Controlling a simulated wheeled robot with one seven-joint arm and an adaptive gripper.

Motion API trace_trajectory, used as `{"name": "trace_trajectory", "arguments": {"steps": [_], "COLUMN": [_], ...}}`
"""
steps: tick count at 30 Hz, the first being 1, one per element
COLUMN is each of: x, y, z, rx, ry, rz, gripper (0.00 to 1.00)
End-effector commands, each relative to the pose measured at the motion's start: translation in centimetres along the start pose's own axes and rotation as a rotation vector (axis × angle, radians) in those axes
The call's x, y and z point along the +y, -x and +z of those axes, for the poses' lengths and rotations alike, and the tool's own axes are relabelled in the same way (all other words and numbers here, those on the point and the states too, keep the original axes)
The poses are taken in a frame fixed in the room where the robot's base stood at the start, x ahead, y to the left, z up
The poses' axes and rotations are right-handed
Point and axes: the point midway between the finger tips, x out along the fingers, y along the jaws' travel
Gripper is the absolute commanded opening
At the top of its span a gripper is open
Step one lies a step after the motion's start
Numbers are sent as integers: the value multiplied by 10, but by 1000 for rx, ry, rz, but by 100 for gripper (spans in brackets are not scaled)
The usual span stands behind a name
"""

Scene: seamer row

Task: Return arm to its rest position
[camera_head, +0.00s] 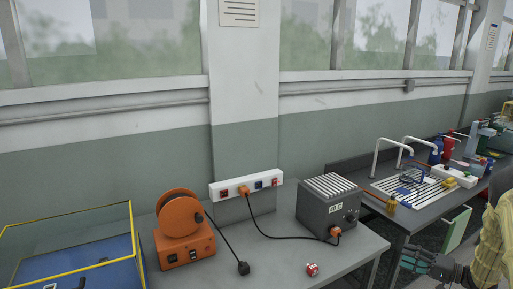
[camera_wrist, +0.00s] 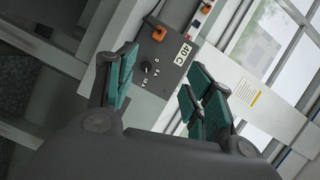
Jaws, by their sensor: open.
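My gripper (camera_head: 428,263) shows at the bottom right of the head view, in front of the bench gap and right of the near table. In the wrist view its teal-padded fingers (camera_wrist: 160,78) are spread apart with nothing between them. Beyond the fingers, the grey control box (camera_wrist: 152,62) with a knob and label appears tilted. The same box (camera_head: 328,207), with a ribbed top, stands on the near table in the head view. An orange plug (camera_head: 335,232) sits in its front. My arm is mostly out of view.
The near table (camera_head: 215,270) also holds an orange reel device (camera_head: 180,228), a loose black plug (camera_head: 243,268) and a small red item (camera_head: 312,269). A plaid-clothed figure (camera_head: 492,250) is at right.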

Motion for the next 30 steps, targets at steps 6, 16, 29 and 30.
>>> {"name": "trace_trajectory", "arguments": {"steps": [6,16,29,30], "x": [11,41,121,126], "y": [-43,-95,-141,-138], "z": [20,67,264,286], "rx": [46,147,123,97], "ry": [48,137,302,314], "rz": [28,140,638,690], "gripper": [52,52,52,52]}}
